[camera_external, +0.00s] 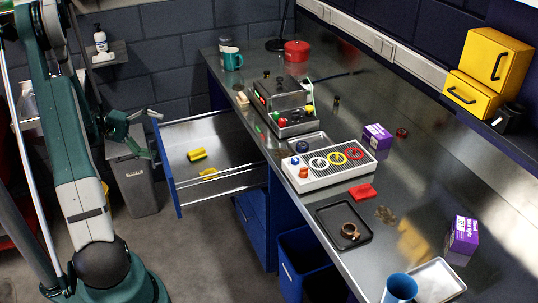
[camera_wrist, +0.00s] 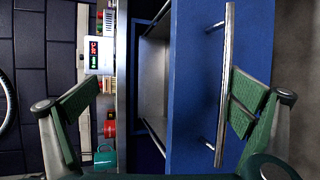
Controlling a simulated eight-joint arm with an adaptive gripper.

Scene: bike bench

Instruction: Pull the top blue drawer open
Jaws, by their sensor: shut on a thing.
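The top blue drawer (camera_external: 210,147) stands pulled far out of the bench in the external view. It holds a yellow object (camera_external: 196,155) and another small yellow piece. Its blue front (camera_wrist: 192,85) and silver bar handle (camera_wrist: 224,80) show in the wrist view. My gripper (camera_external: 147,133) is at the drawer's front. The left pad looks well apart from the bar, and the exact contact is hard to see.
Below the drawer is more blue cabinet (camera_external: 254,222). A grey bin (camera_external: 135,180) stands left of the drawer front. The metal bench top (camera_external: 300,150) carries a device, a white tray and boxes.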

